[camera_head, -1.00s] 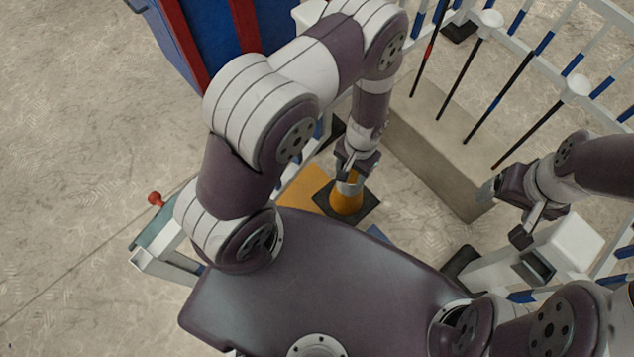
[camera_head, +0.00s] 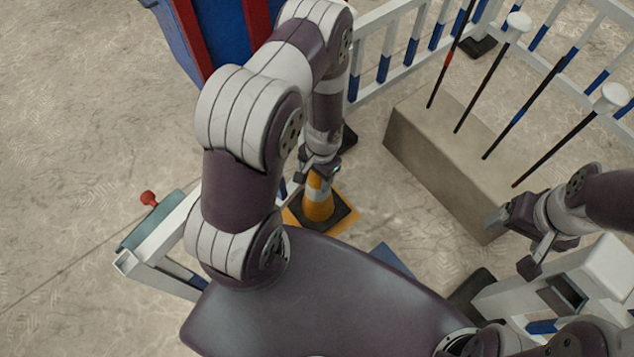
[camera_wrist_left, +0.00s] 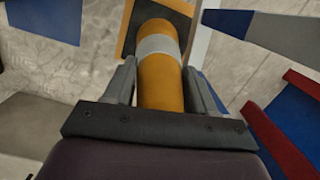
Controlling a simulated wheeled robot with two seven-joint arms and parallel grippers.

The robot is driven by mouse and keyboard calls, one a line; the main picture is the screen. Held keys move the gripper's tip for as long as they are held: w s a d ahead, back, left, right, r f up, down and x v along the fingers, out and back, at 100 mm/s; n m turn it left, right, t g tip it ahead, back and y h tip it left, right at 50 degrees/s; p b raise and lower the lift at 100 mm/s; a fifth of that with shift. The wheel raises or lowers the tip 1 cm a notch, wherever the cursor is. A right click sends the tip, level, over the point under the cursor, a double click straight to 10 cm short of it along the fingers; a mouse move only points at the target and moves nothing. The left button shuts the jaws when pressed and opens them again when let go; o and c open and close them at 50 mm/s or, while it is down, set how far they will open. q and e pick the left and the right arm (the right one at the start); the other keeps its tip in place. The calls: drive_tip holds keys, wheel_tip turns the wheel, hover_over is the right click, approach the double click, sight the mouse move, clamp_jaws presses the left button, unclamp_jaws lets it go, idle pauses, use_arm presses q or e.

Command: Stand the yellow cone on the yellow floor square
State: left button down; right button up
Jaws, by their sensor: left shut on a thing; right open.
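The yellow cone (camera_head: 319,207) has a grey-white band and a black square base, and stands roughly upright. My left gripper (camera_head: 318,174) is shut on its upper part from above. In the left wrist view the cone (camera_wrist_left: 160,78) lies between the two fingers. The yellow floor square (camera_head: 352,216) shows as corners and edges around the black base, which covers its middle. I cannot tell whether the base touches the square or hangs just above it. My right gripper (camera_head: 513,240) is open and empty, at the right near a white post.
A concrete block (camera_head: 440,165) with thin rods above it stands to the right. A white-and-blue barrier (camera_head: 400,50) runs behind. A blue bin with red strips (camera_head: 222,50) is at the back. A blue floor patch (camera_head: 392,258) lies right of the cone. A red knob (camera_head: 148,198) is at left.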

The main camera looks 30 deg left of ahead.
use_arm(q)
wheel_tip(320, 180, down, 3)
drive_tip(key=shift+f+b, duration=0.2)
drive_tip(key=shift+b, duration=0.7)
drive_tip(key=shift+r, duration=0.25)
drive_tip(key=shift+f, duration=0.25)
drive_tip(key=shift+c, duration=1.8)
unclamp_jaws()
drive_tip(key=shift+r, duration=0.1)
use_arm(e)
wheel_tip(320, 180, down, 2)
drive_tip(key=shift+f, duration=0.2)
